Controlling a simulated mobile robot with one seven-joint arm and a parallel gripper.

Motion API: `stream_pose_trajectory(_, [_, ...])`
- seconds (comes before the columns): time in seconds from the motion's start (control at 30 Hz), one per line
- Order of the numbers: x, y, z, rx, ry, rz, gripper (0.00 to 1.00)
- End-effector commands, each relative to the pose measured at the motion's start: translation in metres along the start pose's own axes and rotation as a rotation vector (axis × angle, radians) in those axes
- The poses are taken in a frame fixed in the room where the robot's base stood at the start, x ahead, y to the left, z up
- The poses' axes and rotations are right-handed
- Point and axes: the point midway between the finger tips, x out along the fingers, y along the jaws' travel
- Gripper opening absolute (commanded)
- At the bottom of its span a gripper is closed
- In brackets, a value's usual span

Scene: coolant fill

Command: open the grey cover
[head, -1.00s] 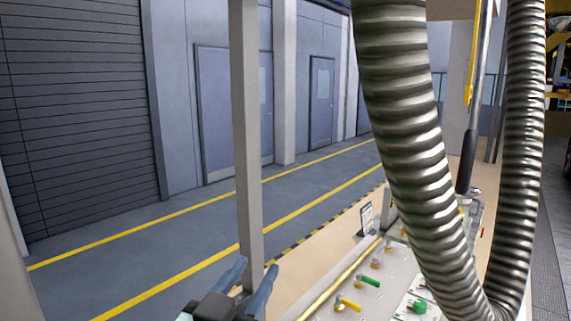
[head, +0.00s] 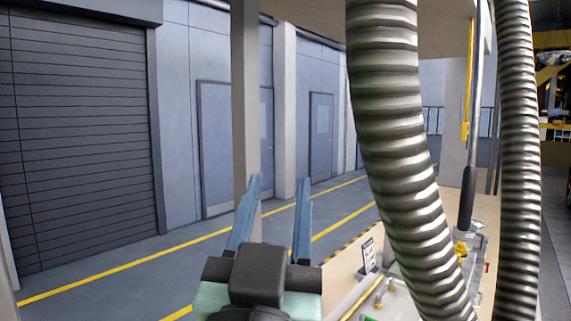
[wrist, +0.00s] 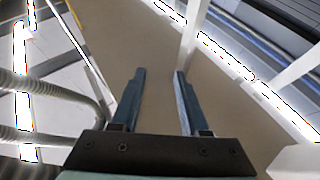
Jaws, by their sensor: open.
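My gripper (head: 280,181) is at the lower middle of the head view, its two blue fingers pointing up and apart. In the wrist view the open fingers (wrist: 160,72) have only bare tan surface between them, and nothing is held. I cannot pick out the grey cover in either view. A pale panel with fittings (head: 400,301) shows at the lower right of the head view, to the right of my gripper. It is largely hidden by a hose and cut by the frame's lower edge.
Thick ribbed metal hoses (head: 395,130) and (head: 518,150) hang at the right, close to the panel. A grey post (head: 245,90) stands behind my gripper. A small sign (head: 368,255) stands by the panel. The marked floor lane (head: 120,272) at the left is clear.

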Motion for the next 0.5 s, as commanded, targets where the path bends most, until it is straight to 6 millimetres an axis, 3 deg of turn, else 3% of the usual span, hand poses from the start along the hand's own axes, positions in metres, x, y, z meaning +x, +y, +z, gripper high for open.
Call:
stream_pose_trajectory(0.2, [-0.004,0.005,-0.033,-0.006,0.086,-0.020,0.45])
stream_pose_trajectory(0.5, [-0.006,0.007,-0.045,-0.011,0.119,-0.029,0.45])
